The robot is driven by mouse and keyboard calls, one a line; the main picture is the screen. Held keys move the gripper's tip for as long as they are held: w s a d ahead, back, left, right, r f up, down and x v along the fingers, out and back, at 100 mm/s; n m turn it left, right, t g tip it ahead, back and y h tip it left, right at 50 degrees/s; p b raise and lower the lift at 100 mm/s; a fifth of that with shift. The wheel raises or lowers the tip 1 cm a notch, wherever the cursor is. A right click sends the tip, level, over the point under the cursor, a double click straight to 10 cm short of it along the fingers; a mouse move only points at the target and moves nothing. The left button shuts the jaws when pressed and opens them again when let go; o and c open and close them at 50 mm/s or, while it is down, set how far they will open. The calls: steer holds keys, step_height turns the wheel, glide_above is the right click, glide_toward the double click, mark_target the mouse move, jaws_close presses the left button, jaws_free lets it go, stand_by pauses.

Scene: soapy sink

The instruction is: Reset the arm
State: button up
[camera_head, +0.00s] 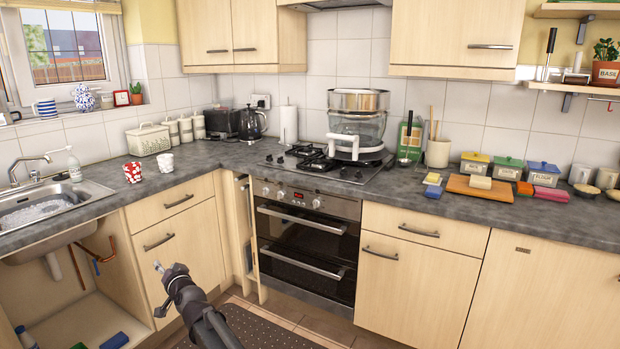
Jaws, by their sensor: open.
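My gripper (158,267) is at the end of my dark arm, which reaches up from the bottom of the head view. It is in front of the cupboard below the counter, left of the oven. It is small in the picture, and no object shows between its fingers. My arm is bent over the floor and stays below the counter's edge.
The grey counter (300,184) runs along both walls. The sink (50,199) at left holds foam, with an open cupboard below. The oven (303,236) is right of my arm. A mat (240,328) covers the floor.

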steer(key=s+d+f+g+h+b, duration=0.1)
steer(key=d+f+g+h+b, duration=0.1)
steer(key=d+f, duration=0.65)
steer(key=d+f+n+g+h+b, duration=0.1)
steer(key=d+f+g+h, duration=0.15)
steer(key=d, duration=1.05)
steer(key=s+d+f+g+h+b, duration=0.1)
steer(key=d+f+g+h+b, duration=0.1)
steer(key=d+f, duration=0.7)
steer(key=s+d+f+m+g+h+b, duration=0.1)
steer(key=s+d+f+g+h, duration=0.1)
steer(key=s+d, duration=0.55)
steer(key=s+d+f+g+h+b, duration=0.2)
steer(key=s+d+f, duration=0.15)
steer(key=d, duration=0.75)
steer(key=s+d+f+m+g+h+b, duration=0.1)
steer(key=s+d+g, duration=0.1)
steer(key=s+d, duration=0.6)
step_height(320, 180, up, 31)
steer(key=w+d+p, duration=0.2)
steer(key=p, duration=2.9)
steer(key=shift+f, duration=0.2)
